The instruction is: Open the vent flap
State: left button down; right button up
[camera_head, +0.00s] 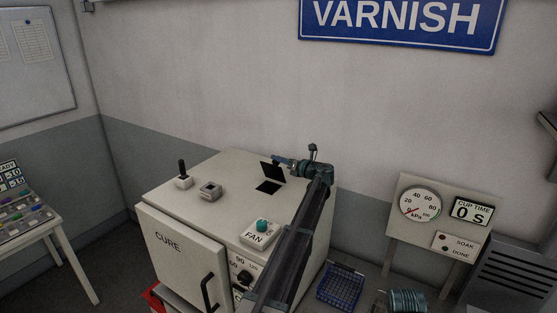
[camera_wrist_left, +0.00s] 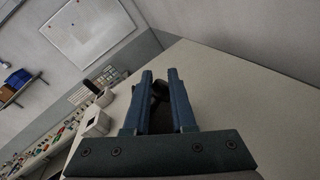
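The vent flap (camera_head: 272,171) is a dark plate on top of the white curing cabinet (camera_head: 228,180). It stands raised, tilted up at the back of a dark square opening (camera_head: 268,187). My left gripper (camera_head: 281,160) is at the right of the flap, near its top edge. In the left wrist view its two blue fingers (camera_wrist_left: 160,72) are apart, with a dark shape between them that looks like part of the flap. I cannot tell whether the fingers touch it. My right gripper is in neither view.
A black lever (camera_head: 183,172), a small grey switch (camera_head: 211,190) and a green FAN button (camera_head: 262,225) sit on the cabinet top. A gauge panel (camera_head: 431,237) and blue basket (camera_head: 341,287) stand to the right. A side table (camera_head: 51,233) stands left.

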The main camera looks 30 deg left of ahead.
pick_arm(q)
jog(key=c, duration=1)
grip_release()
jog(key=shift+w+d+f, duration=0.3)
jog(key=shift+d+f, duration=0.15)
jog(key=shift+f, duration=0.2)
jog(key=shift+o, duration=1.2)
jog(key=shift+w+f, duration=0.15)
jog(key=shift+w, duration=0.05)
jog(key=shift+o, duration=1.3)
jog(key=shift+w, duration=0.1)
